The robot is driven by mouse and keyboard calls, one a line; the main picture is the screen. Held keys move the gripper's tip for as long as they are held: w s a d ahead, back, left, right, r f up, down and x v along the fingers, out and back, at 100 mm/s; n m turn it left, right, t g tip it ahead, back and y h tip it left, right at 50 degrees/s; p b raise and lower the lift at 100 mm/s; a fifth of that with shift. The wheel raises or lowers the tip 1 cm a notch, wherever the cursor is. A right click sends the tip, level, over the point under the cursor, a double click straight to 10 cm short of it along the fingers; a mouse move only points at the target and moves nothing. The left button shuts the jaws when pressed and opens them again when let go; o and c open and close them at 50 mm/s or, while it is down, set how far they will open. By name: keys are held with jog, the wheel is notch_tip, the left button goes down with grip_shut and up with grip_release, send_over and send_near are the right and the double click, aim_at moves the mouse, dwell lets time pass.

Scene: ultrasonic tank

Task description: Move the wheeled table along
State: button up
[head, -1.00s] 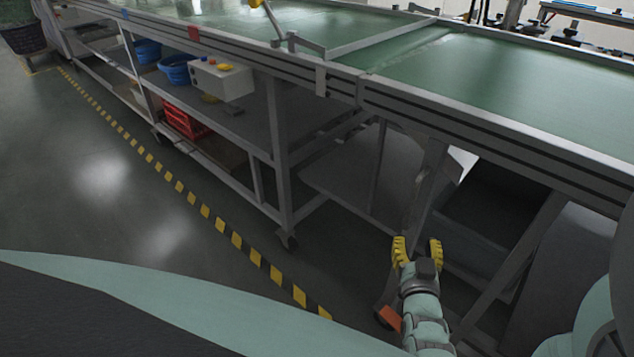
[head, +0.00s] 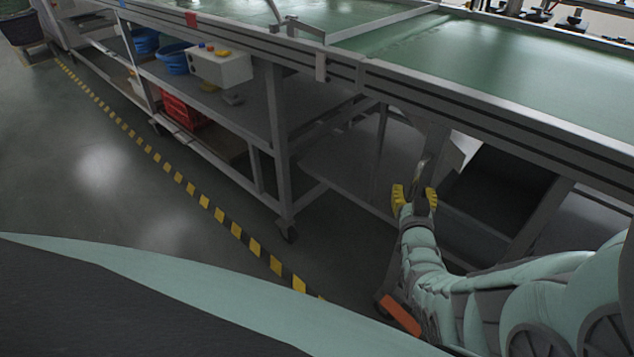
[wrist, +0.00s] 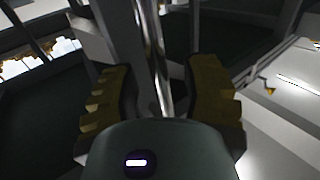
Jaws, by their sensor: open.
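The likely wheeled table is a low grey table (head: 340,172) partly under the conveyor; its wheels are hard to make out. A shiny metal bar (head: 419,176) rises at its right end, and I cannot tell for sure that it belongs to the table. My gripper (head: 414,197), with yellow ridged fingers, is open at this bar. In the wrist view the bar (wrist: 154,50) runs between the two open fingers of my gripper (wrist: 158,92), with space on both sides. The bar's lower part is hidden behind the gripper body.
A long green conveyor (head: 520,85) passes above. Its left shelf frame (head: 280,165) stands on casters (head: 287,231) and carries blue baskets (head: 174,58), a red crate (head: 186,110) and a control box (head: 221,66). Yellow-black tape (head: 219,215) borders open floor at left.

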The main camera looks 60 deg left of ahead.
jog(key=shift+w+a, duration=0.15)
jog(key=shift+a, duration=0.1)
grip_shut()
dwell(0.4)
